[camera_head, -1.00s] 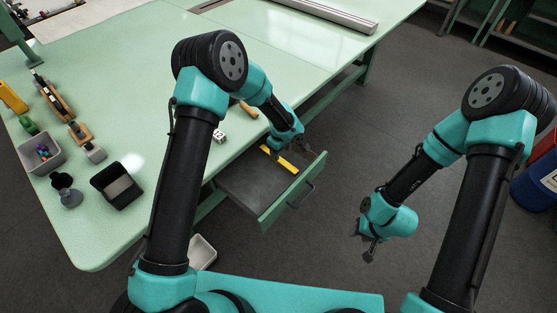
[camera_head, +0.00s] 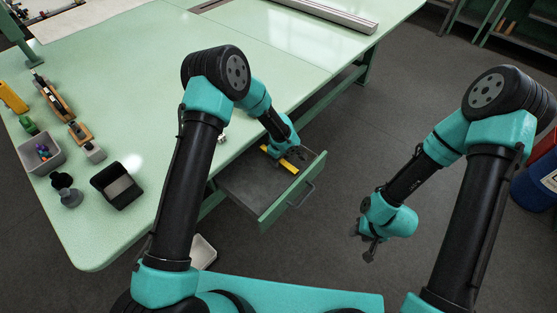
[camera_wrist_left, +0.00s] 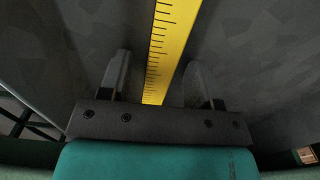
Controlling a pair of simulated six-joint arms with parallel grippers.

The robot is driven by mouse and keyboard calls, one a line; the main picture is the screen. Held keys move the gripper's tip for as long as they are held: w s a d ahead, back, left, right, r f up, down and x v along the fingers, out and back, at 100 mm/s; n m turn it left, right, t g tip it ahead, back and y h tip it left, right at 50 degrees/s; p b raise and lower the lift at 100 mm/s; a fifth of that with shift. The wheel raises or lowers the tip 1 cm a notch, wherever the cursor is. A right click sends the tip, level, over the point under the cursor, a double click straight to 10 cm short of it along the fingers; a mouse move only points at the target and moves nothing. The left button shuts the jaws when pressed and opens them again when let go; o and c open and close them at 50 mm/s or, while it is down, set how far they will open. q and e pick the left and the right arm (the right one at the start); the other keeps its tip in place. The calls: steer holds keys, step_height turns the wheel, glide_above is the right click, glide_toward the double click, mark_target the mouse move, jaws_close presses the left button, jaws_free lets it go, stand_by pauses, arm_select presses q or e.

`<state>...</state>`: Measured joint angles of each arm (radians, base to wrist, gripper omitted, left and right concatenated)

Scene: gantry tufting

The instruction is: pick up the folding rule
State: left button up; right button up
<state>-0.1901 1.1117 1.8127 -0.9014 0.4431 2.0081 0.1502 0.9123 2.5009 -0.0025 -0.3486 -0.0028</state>
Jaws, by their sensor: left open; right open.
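The yellow folding rule (camera_head: 289,166) lies in the open drawer (camera_head: 244,190) under the table. In the left wrist view the rule (camera_wrist_left: 172,45) runs away from the gripper, between its two fingers. My left gripper (camera_head: 296,155) is down in the drawer over the rule, and it hides part of the rule in the head view. In the left wrist view its fingers (camera_wrist_left: 155,82) are apart, one on each side of the rule, with a gap to it. My right gripper (camera_head: 371,246) is open and empty, over the floor right of the drawer.
The green table (camera_head: 110,130) fills the left and back. On it stand a black box (camera_head: 116,186), a grey bin (camera_head: 40,153) and several small tools at the left. A pale tray (camera_head: 203,252) sits below the table edge.

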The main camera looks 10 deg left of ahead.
arm_select(q)
steer(key=shift+c, duration=0.2)
steer(key=c, duration=1)
steer(key=shift+r, duration=0.1)
steer(key=shift+r, duration=1.8)
steer(key=s+a, duration=0.3)
steer(key=s, duration=0.2)
steer(key=s+a, duration=0.3)
steer(key=s, duration=0.2)
steer(key=s+a, duration=0.4)
steer(key=s, duration=0.1)
steer(key=shift+f, duration=0.1)
